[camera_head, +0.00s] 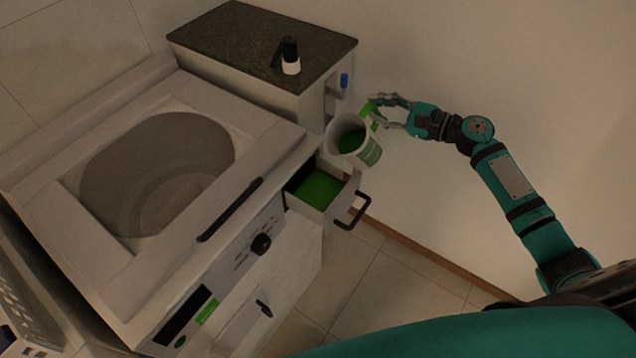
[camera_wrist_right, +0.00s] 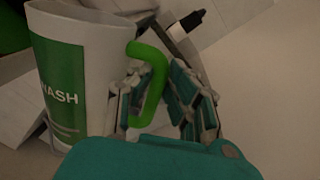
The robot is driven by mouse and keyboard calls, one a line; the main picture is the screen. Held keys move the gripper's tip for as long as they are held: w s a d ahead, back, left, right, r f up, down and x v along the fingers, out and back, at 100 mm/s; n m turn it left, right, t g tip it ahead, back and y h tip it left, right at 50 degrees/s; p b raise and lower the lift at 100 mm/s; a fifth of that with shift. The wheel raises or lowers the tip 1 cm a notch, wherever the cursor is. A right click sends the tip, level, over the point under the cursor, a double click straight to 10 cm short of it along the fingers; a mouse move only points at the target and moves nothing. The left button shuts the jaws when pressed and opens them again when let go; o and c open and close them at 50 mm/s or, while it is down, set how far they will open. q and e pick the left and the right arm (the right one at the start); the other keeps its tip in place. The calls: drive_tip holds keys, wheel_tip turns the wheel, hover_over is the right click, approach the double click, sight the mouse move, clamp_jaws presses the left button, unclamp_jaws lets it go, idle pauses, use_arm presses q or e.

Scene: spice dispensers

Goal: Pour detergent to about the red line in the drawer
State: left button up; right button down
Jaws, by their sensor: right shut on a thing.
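My right gripper (camera_head: 386,112) is shut on the green handle (camera_wrist_right: 151,82) of a white measuring cup (camera_head: 368,154). The cup is tilted toward the left, above the open detergent drawer (camera_head: 351,189), and green detergent (camera_head: 351,142) shows inside it. Green detergent (camera_head: 319,188) also lies in the drawer. I cannot make out a red line in the drawer. In the right wrist view the cup (camera_wrist_right: 96,70) fills the left side, with a green label reading "WASH". My left gripper is not in view.
The washing machine (camera_head: 262,150) stands at left with a round lid, a dark handle (camera_head: 229,210) and a knob (camera_head: 261,243). Behind it, a cabinet with a dark top (camera_head: 225,35) bears a small black-and-white bottle (camera_head: 291,58). The wall is close behind my right arm.

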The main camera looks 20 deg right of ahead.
drive_tip(key=shift+d+r+m, duration=0.25)
drive_tip(key=shift+m, duration=0.05)
drive_tip(key=shift+w+d+f+y+b, duration=0.15)
drive_tip(key=shift+d+y+b, duration=0.15)
drive_tip(key=shift+b, duration=0.15)
drive_tip(key=shift+w+d+f+m+y+b, duration=0.6)
drive_tip(key=shift+w+d+f+m+b, duration=0.7)
drive_tip(key=shift+d+f+m+b, duration=1.2)
drive_tip(key=shift+m, duration=0.4)
drive_tip(key=r+p, duration=0.1)
drive_tip(key=p, duration=0.1)
drive_tip(key=r+p, duration=0.1)
drive_tip(key=r, duration=0.1)
drive_tip(key=r+p, duration=0.2)
drive_tip(key=shift+a+r+p, duration=0.15)
drive_tip(key=shift+a+p, duration=0.15)
